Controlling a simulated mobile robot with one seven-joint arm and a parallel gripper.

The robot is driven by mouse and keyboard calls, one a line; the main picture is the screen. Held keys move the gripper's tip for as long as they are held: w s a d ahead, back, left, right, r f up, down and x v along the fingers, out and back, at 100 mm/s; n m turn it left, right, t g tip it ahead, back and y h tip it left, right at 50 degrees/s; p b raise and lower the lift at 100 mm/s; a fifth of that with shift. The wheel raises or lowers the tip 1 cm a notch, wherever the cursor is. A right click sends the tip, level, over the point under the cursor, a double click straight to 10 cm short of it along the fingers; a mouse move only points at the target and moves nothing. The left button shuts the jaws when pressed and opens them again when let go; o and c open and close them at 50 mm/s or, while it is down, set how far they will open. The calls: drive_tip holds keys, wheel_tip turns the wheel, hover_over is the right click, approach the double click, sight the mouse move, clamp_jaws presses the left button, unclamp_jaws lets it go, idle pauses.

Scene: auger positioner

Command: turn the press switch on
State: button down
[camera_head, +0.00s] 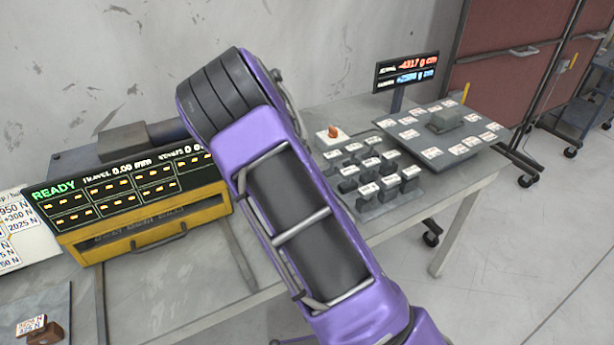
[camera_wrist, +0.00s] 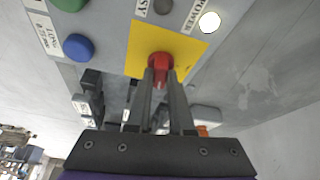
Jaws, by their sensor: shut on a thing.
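In the wrist view a red switch knob (camera_wrist: 161,62) stands on a yellow plate (camera_wrist: 187,52) on a grey panel. I take this knob for the press switch; its own label cannot be read. My gripper (camera_wrist: 161,79) reaches up to the knob, with its two narrow fingers closed on the knob's sides. The near part of the knob is partly hidden between the fingertips. In the head view my purple arm covers the knob and my gripper.
A blue button (camera_wrist: 79,47) sits left of the plate, and a bright white lamp (camera_wrist: 209,22) labelled POWER is at upper right. In the head view a display (camera_head: 140,190) reads READY. Several labelled grey blocks (camera_head: 370,170) stand on the bench at right.

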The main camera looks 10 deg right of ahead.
drive_tip(key=shift+m+g, duration=0.5)
drive_tip(key=shift+m, duration=0.7)
drive_tip(key=c, duration=0.8)
unclamp_jaws()
drive_tip(key=shift+a+r, duration=0.1)
drive_tip(key=p+v, duration=0.1)
drive_tip(key=v, duration=1.6)
drive_tip(key=shift+a, duration=0.25)
drive_tip(key=shift+w, duration=0.1)
